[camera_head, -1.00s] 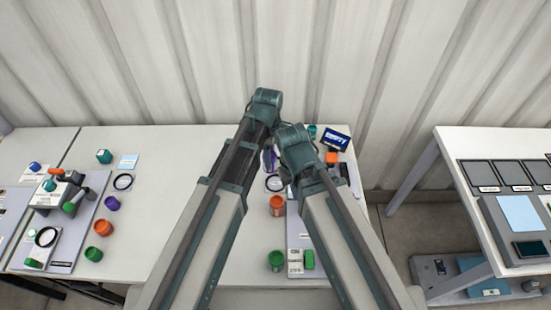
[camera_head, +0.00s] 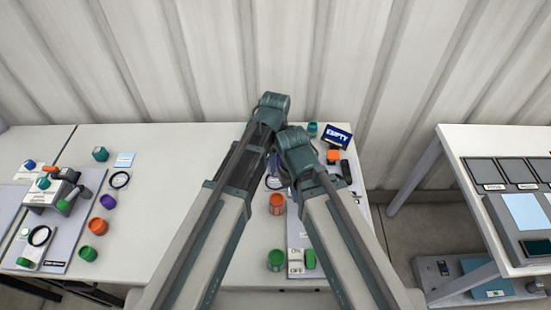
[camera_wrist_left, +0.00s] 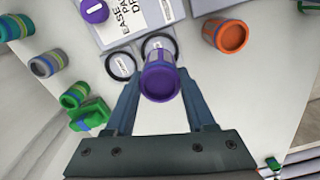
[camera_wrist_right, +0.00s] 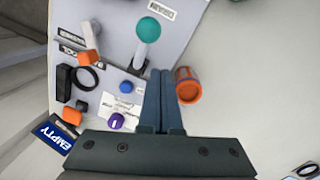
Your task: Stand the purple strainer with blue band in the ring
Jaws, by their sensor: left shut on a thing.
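The purple strainer with blue band (camera_wrist_left: 160,80) is between the fingers of my left gripper (camera_wrist_left: 162,84), which is shut on it. In the left wrist view its purple end faces the camera. Two dark rings are close beyond it: one (camera_wrist_left: 121,65) to its left, and one (camera_wrist_left: 159,44) partly hidden behind the strainer. I cannot tell its height above the table. My right gripper (camera_wrist_right: 162,74) has its fingers together with nothing between them. In the head view my arms hide both gripper tips and most of the strainer.
An orange strainer (camera_wrist_right: 188,86) stands close beside my right fingers. Bare table lies at right in the right wrist view.

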